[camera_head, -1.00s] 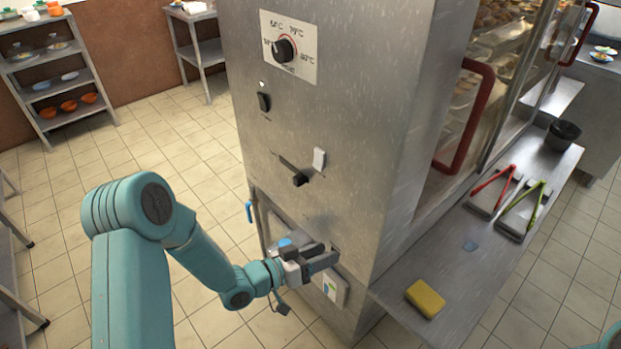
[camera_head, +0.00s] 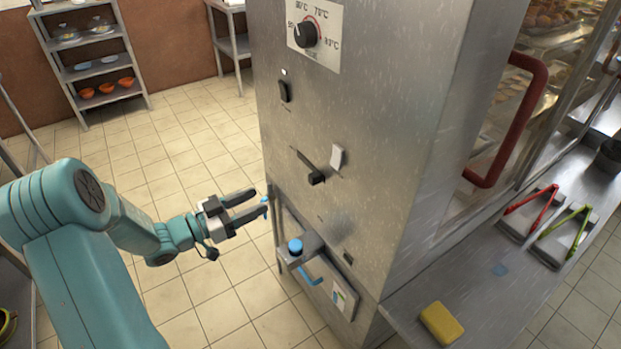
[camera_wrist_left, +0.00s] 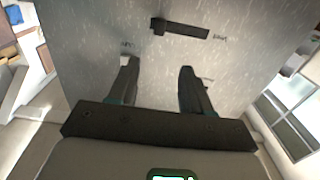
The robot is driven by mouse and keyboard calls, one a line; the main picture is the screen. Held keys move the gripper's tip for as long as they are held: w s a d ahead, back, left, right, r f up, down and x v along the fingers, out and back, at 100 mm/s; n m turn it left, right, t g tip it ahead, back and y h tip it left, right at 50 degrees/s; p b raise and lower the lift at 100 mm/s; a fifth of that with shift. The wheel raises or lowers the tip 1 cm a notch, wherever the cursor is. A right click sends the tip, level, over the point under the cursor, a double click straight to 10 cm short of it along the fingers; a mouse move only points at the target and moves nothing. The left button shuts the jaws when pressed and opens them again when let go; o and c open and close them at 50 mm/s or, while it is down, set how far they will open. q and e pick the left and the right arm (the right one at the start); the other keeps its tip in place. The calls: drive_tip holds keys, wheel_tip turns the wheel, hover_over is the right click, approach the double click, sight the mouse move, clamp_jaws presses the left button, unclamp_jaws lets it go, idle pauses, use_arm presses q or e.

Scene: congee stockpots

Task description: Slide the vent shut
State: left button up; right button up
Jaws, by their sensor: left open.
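The vent slider is a black knob (camera_head: 316,178) on a dark slot in the steel cabinet's front. The knob stands at the slot's lower right end in the head view. In the wrist view the knob (camera_wrist_left: 158,26) is at the left end of the dark slot (camera_wrist_left: 188,31); the small labels beside it are not readable. My left gripper (camera_head: 260,202) is open and empty, left of and below the slider and apart from it. In the wrist view its two fingers (camera_wrist_left: 158,72) point toward the cabinet face, short of the knob. My right gripper is not in view.
Near the slider are a white switch (camera_head: 338,157), a black switch (camera_head: 284,91) and a temperature dial (camera_head: 306,34). Below, a blue-topped fitting (camera_head: 296,246) and blue handle (camera_head: 311,273) stick out. A red door handle (camera_head: 513,125) and a shelf with a yellow sponge (camera_head: 441,323) are right.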

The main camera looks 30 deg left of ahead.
sight(310, 177)
use_arm(q)
drive_tip(key=p+x, duration=0.1)
drive_tip(key=x, duration=1.4)
drive_tip(key=shift+w+d+r, duration=0.1)
drive_tip(key=shift+w+d, duration=0.05)
drive_tip(key=shift+d, duration=0.05)
clamp_jaws()
